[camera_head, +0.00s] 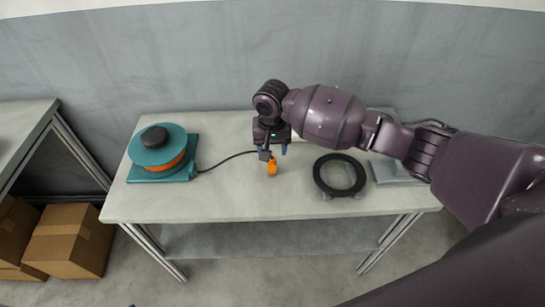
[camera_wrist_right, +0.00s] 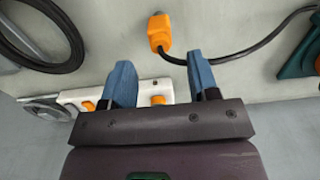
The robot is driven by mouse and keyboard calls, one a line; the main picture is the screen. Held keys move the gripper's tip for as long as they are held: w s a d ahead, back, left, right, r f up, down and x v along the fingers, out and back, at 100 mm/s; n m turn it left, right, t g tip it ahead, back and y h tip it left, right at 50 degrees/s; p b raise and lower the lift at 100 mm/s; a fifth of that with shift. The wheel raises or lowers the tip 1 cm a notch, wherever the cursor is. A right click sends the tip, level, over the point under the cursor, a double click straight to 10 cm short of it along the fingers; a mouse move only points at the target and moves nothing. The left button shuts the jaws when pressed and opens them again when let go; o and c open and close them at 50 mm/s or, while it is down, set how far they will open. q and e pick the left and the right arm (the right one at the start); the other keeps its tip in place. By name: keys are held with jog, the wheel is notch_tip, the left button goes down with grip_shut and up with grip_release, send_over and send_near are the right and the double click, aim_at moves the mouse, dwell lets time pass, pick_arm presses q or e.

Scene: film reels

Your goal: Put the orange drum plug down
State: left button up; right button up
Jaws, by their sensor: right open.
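The orange drum plug (camera_head: 272,168) is on the pale table just in front of my right gripper (camera_head: 271,150). In the right wrist view the plug (camera_wrist_right: 160,36) lies beyond the gap between the blue fingertips (camera_wrist_right: 160,70), apart from both. My right gripper is open and empty. A black cable (camera_head: 228,158) runs from the plug to the teal cable drum (camera_head: 158,146) on the left of the table. My left gripper is not in view.
A black ring (camera_head: 321,178) lies right of the plug. In the wrist view a white power strip (camera_wrist_right: 75,97) with orange parts shows behind the fingers. A grey flat thing (camera_head: 390,172) is at the table's right. The front table strip (camera_head: 220,205) is clear.

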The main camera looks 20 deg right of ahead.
aim_at(272, 162)
notch_tip(272, 162, up, 5)
jog(key=s+a+f+n+t+y, duration=0.1)
jog(key=s+f, duration=0.1)
jog(key=s, duration=0.1)
jog(key=s+a+f+n+t+y, duration=0.1)
jog(key=s+a+f+t+y, duration=0.1)
jog(key=s+f, duration=0.1)
jog(key=s+a+f+t+y, duration=0.1)
jog(key=s+a+f+y, duration=0.1)
jog(key=s+f, duration=0.1)
jog(key=shift+a+f+n+t+p, duration=0.15)
jog(key=shift+f+n+t+p, duration=0.05)
jog(key=shift+n+t+p, duration=0.2)
jog(key=s+d+f+t, duration=0.1)
jog(key=s+d, duration=0.2)
jog(key=s+d+f+t+h, duration=0.1)
jog(key=s+d+f+t, duration=0.1)
jog(key=s, duration=0.1)
jog(key=s+d+f+t+h, duration=0.1)
jog(key=s+d+f+t, duration=0.1)
jog(key=s+d, duration=0.1)
jog(key=shift+s+d, duration=0.1)
jog(key=shift+d, duration=0.25)
jog(key=s+d+f+n+t+h, duration=0.1)
jog(key=s+d+h, duration=0.2)
jog(key=s+d, duration=0.4)
jog(key=shift+s+d+f+t, duration=0.15)
jog(key=shift+s+f+t, duration=0.15)
jog(key=shift+s, duration=0.7)
